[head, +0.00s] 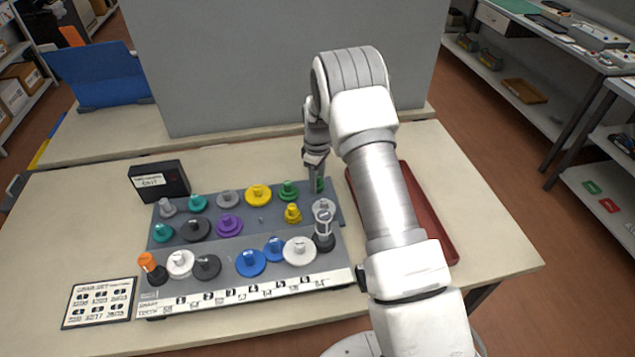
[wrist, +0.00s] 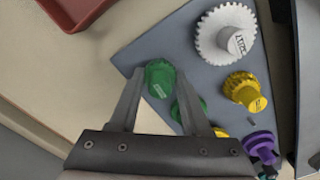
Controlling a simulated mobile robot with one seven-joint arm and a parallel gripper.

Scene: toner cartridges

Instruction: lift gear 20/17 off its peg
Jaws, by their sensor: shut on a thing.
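A green gear (wrist: 160,72) with a raised hub shows between the fingertips of my gripper (wrist: 161,84) in the wrist view. The fingers are shut on its hub. The print on the hub is too small for me to read as 20/17. In the head view my gripper (head: 316,178) points down at the back right corner of the grey gear board (head: 262,221), and the held green gear (head: 321,185) is partly hidden behind it. I cannot tell whether the gear is seated on its peg or raised, as the peg is hidden.
Another green gear (head: 288,190) stands close left, with a yellow gear (head: 293,213) and a pale grey gear (head: 323,208) in front. Several other gears fill the board. A red tray (head: 430,215) lies right, partly behind my arm. A black box (head: 160,181) stands back left.

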